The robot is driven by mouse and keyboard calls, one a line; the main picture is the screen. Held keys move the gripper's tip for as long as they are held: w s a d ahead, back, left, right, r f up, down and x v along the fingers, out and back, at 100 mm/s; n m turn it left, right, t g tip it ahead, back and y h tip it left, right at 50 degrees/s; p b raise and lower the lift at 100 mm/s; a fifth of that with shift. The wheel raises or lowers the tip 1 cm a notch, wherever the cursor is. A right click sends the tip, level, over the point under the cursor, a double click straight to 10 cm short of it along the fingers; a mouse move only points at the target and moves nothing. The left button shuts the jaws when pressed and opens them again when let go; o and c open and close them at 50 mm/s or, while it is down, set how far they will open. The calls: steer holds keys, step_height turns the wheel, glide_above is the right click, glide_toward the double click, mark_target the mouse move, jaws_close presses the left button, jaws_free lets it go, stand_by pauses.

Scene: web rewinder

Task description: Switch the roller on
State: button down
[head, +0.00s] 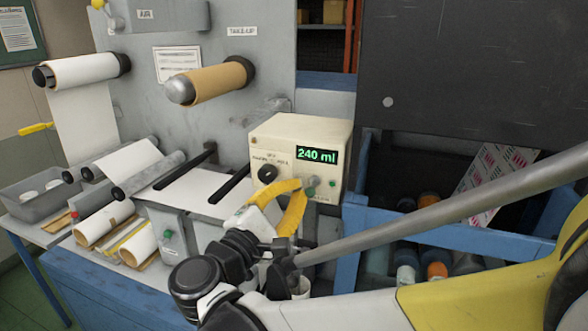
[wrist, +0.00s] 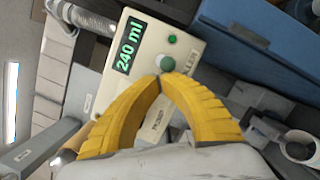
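A cream control box (head: 300,140) has a green display reading 240 ml, a black knob (head: 267,173) and small buttons low on its front. In the wrist view the box (wrist: 150,95) shows a pale round button (wrist: 168,64) and a green button (wrist: 172,39). My gripper (head: 301,186) has yellow fingers with their tips together in front of the box; nothing shows between them. In the wrist view the fingertips (wrist: 161,78) lie just below the pale button; I cannot tell whether they touch it. Another green button (head: 168,234) sits on a grey panel below the rollers.
A brown take-up roll (head: 215,82) and a white roll (head: 85,70) project from the grey machine wall. Grey rollers (head: 150,172) lie left of the box. A blue crate (head: 470,238) with bottles stands to the right, under my arm.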

steer(key=shift+r+g+y+p, duration=0.45)
steer(key=shift+g+p, duration=0.35)
steer(key=shift+p, duration=0.45)
steer(key=shift+r+p, duration=0.1)
steer(key=shift+p, duration=0.2)
stand_by(1.4)
